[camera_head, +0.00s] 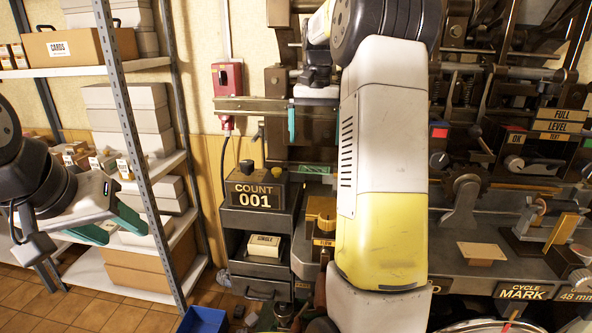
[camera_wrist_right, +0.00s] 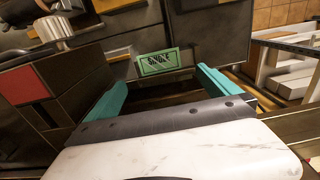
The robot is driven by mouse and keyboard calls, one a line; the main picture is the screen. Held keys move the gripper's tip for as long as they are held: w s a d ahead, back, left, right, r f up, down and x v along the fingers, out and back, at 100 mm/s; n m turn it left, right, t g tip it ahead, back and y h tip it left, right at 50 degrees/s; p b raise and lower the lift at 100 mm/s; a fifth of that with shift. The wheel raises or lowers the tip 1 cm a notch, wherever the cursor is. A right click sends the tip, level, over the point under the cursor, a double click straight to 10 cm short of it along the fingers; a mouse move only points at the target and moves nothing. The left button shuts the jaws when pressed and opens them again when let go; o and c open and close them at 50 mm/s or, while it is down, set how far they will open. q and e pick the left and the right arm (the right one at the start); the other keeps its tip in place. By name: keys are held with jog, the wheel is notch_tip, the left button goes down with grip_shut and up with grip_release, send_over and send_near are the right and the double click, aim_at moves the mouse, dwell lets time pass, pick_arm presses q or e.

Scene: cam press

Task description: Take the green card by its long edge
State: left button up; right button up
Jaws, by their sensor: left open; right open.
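The green card (camera_wrist_right: 158,62) stands in the right wrist view with dark lettering on its face, its long edges running roughly across the picture. In the head view a green strip (camera_head: 315,169), which looks like this card, shows beside the count box. My right gripper (camera_wrist_right: 163,80) is open and empty; the card shows beyond and between its teal fingertips, apparently apart from them. In the head view one teal finger of it (camera_head: 291,124) shows above and left of the strip. My left gripper (camera_head: 108,228) is open and empty by the shelf at the left.
The count box (camera_head: 258,196) reading 001 stands left of the card. The press (camera_head: 470,180) with levers and blocks fills the right side. My right arm hides part of it. Shelves (camera_head: 125,70) with boxes stand at the left, and a blue bin (camera_head: 204,320) at the bottom.

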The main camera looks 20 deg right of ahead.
aim_at(314, 169)
jog(key=shift+f, duration=3.95)
jog(key=shift+s, duration=0.1)
jog(key=c, duration=1.3)
